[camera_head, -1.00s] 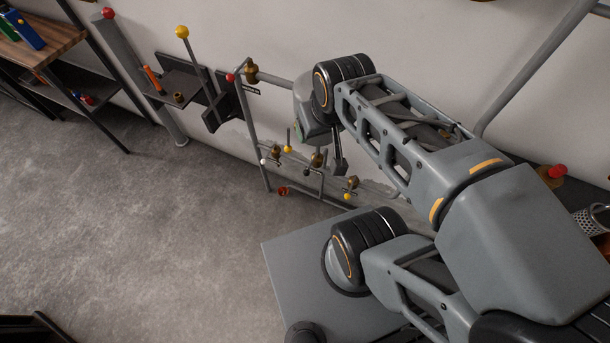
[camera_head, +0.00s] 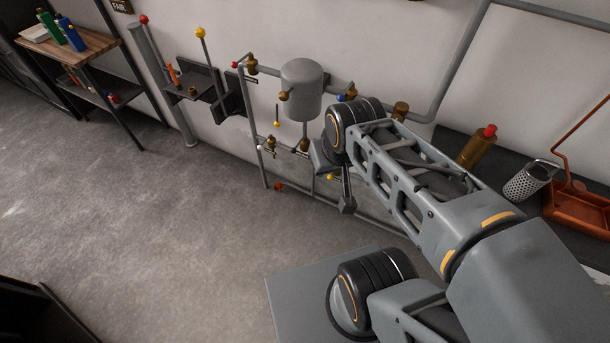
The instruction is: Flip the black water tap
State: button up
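Small brass taps with coloured ball handles sit on grey pipes along the wall. A small dark handle, which looks like the black tap (camera_head: 295,150), shows beside a brass valve (camera_head: 304,145) below the grey tank. It is too small to make out its exact position. My gripper (camera_head: 347,205) hangs down in front of the pipes, to the right of and below that handle in the picture. My gripper appears apart from the taps, though depth is hard to judge. Its fingers are small and dark, and their opening cannot be made out. My arm hides part of the pipework to the right.
A grey tank (camera_head: 302,90) hangs on the pipes. A yellow-knobbed lever (camera_head: 201,33) stands at left, beside a wooden-topped shelf (camera_head: 80,42) with bottles. A brass bottle (camera_head: 477,150), a perforated cup (camera_head: 529,181) and a copper tray (camera_head: 580,208) stand right. The floor at left is clear.

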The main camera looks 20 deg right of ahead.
aim_at(292, 150)
jog(key=u, duration=1.4)
jog(key=i, duration=0.4)
jog(key=z, duration=0.35)
